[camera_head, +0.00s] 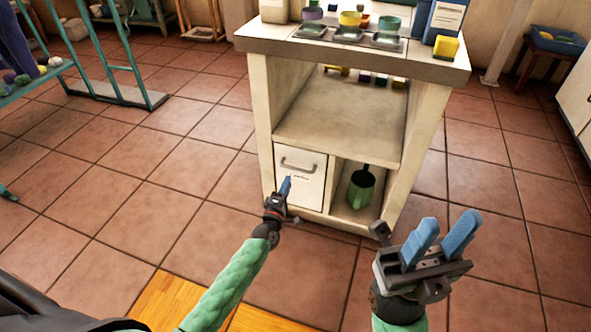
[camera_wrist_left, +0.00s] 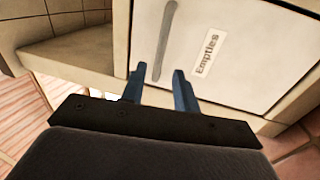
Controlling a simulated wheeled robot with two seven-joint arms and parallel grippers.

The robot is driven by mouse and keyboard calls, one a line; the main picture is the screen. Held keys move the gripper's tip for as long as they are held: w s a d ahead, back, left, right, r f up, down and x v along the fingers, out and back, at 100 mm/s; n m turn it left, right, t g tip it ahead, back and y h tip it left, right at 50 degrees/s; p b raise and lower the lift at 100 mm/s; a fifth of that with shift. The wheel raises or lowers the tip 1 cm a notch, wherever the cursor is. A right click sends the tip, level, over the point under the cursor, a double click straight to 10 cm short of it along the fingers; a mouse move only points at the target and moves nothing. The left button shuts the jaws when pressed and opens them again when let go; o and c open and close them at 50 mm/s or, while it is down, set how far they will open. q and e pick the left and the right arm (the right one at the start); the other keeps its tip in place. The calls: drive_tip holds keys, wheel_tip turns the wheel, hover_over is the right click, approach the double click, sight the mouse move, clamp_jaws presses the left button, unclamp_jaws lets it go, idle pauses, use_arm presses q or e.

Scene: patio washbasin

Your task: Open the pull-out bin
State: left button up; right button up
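The pull-out bin (camera_head: 300,182) is a white front with a grey bar handle (camera_head: 297,166), low in the left part of the washbasin cabinet; it looks closed. In the left wrist view the bin front (camera_wrist_left: 250,50) carries an "Empties" label (camera_wrist_left: 207,54), and the handle (camera_wrist_left: 165,40) runs up the picture. My left gripper (camera_head: 286,186) is in front of the bin, just below the handle in the head view. Its blue fingers (camera_wrist_left: 158,78) are apart with nothing between them. My right gripper (camera_head: 441,241) is open and empty, right of the cabinet front.
A green watering can or jug (camera_head: 361,188) stands in the open compartment right of the bin. Bowls and bottles stand on the cabinet top (camera_head: 300,42). A teal rack (camera_head: 115,95) stands at the left. The tiled floor in front is mostly clear.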

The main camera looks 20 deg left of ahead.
sight(294, 169)
use_arm(q)
drive_tip(key=shift+w+d+r+b, duration=0.1)
drive_tip(key=shift+w+r+b, duration=0.2)
drive_tip(key=shift+w, duration=1)
drive_tip(key=shift+w+a+r+b, duration=0.15)
drive_tip(key=shift+w+b, duration=0.1)
drive_tip(key=shift+w, duration=1)
drive_tip(key=shift+w+d+r+b, duration=0.15)
drive_tip(key=shift+w+r+b, duration=0.15)
drive_tip(key=shift+w, duration=1)
clamp_jaws()
